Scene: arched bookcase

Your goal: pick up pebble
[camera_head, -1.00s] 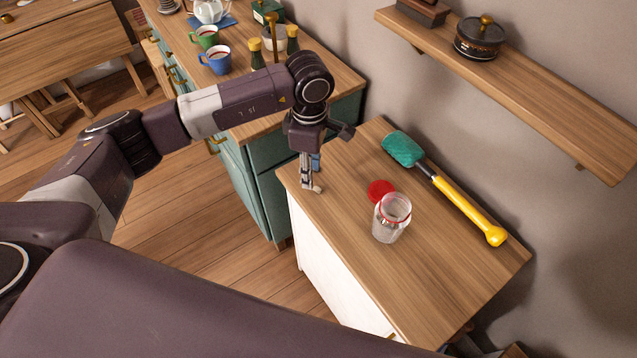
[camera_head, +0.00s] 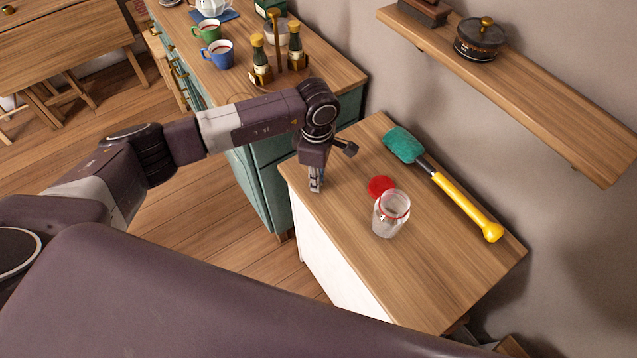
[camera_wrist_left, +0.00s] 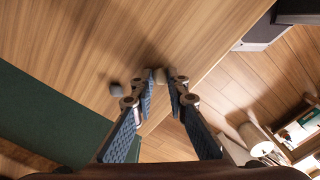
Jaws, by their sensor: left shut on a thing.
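In the head view the pebble is too small or hidden to make out at the fingertips. My right gripper is not in view.
A wall shelf (camera_head: 540,105) hangs behind. A teal counter with mugs and bottles (camera_head: 294,48) stands at the back left.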

